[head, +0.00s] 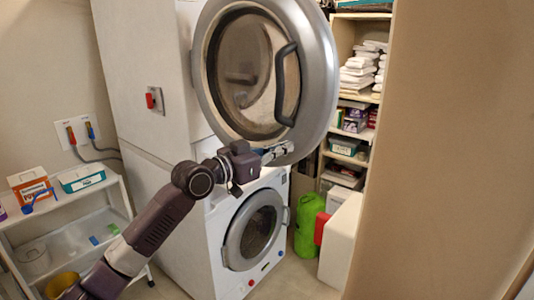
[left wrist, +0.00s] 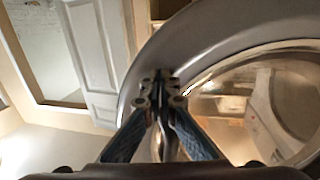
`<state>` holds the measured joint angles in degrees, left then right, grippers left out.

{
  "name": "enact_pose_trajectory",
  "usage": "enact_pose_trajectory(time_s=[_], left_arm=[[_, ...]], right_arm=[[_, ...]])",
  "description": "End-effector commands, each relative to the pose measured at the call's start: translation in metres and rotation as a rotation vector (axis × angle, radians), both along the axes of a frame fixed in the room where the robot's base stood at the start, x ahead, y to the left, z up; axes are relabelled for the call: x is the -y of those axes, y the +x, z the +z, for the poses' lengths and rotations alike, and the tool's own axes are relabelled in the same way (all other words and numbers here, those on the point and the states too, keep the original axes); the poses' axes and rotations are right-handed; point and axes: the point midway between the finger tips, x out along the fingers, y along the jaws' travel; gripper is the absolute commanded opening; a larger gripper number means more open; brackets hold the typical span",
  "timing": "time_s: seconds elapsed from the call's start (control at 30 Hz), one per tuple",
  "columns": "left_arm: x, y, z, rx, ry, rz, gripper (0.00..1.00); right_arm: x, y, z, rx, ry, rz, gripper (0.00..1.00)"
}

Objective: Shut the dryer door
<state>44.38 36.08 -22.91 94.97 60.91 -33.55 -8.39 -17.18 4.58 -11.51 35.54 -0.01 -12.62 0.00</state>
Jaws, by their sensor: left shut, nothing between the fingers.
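The dryer door (head: 322,75) is the large round grey one in the upper middle of the head view, with a glass centre and a dark curved handle (head: 288,84). It stands swung out from the white machine body and covers the dryer's opening. In the left wrist view its wide grey rim (left wrist: 215,28) and glass fill the right side. My left gripper (head: 277,152) is shut and empty at the door's lower rim. In the left wrist view its fingertips (left wrist: 160,82) overlap the rim; contact is not clear. My right gripper is not in view.
Below is a front-loading washer (head: 257,232) with its round door shut. A white cart (head: 75,236) with boxes stands at left. Towel shelves (head: 345,45), a green bag (head: 309,224) and a white box (head: 341,240) are at right, beside a brown wall (head: 450,150).

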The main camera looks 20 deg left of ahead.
Motion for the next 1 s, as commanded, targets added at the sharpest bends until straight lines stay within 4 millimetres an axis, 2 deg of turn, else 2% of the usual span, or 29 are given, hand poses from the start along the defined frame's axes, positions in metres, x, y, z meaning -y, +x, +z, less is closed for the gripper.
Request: enact_pose_trajectory(time_s=[0.2, 0.4, 0.7, 1.0], left_arm=[[0.026, 0.048, 0.002, 0.001, -0.003, -0.001, 0.00], [0.043, 0.083, 0.001, -0.002, -0.003, 0.039, 0.00], [0.055, 0.127, 0.001, -0.002, -0.003, 0.142, 0.00], [0.062, 0.162, -0.001, -0.003, -0.001, 0.218, 0.00]], right_arm=[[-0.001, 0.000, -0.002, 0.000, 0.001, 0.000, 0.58], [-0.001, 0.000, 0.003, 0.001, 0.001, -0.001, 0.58], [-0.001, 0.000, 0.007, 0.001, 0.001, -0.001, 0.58], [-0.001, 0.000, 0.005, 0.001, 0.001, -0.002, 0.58]])
